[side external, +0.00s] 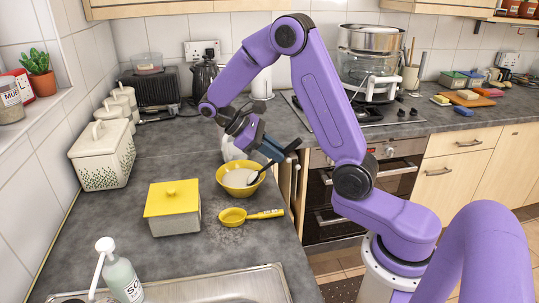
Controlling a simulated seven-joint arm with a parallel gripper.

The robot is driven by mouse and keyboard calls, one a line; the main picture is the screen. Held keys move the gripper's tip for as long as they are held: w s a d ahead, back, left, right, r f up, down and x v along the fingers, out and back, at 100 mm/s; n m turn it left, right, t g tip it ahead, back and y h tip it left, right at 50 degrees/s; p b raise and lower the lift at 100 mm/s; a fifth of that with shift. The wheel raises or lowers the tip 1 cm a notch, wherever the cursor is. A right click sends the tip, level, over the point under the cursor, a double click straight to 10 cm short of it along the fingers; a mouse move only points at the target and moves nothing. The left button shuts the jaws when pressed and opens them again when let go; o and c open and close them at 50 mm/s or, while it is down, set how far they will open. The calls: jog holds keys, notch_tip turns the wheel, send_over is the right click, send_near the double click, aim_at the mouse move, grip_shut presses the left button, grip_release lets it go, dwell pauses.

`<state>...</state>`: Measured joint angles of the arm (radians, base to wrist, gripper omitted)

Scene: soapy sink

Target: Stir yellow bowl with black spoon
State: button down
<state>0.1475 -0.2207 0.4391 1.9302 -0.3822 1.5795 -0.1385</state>
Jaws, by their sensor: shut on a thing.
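The yellow bowl (224,187) stands upright on the dark grey counter, with something white inside it. My gripper (276,152) is above the bowl's right rim and is shut on the black spoon (264,170). The spoon is tilted, with its handle end sticking out to the upper right of the fingers. Its lower end reaches down into the right side of the bowl. The tip of the spoon is too small to make out.
A yellow ladle-like utensil (233,215) lies just in front of the bowl. A grey box with a yellow lid (173,199) stands to the left. A white object (230,147) stands behind the bowl. A soap bottle (122,279) is by the sink (215,285). The counter edge is close on the right.

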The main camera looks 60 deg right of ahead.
aim_at(287, 148)
jog(key=shift+s+d+r, duration=0.25)
jog(key=shift+s+r, duration=0.6)
jog(key=shift+r, duration=0.15)
jog(key=shift+s+d+r, duration=0.2)
jog(key=shift+s+r, duration=0.65)
jog(key=shift+r, duration=0.1)
jog(key=shift+r, duration=0.1)
jog(key=shift+r, duration=2.45)
jog(key=shift+a+f, duration=0.1)
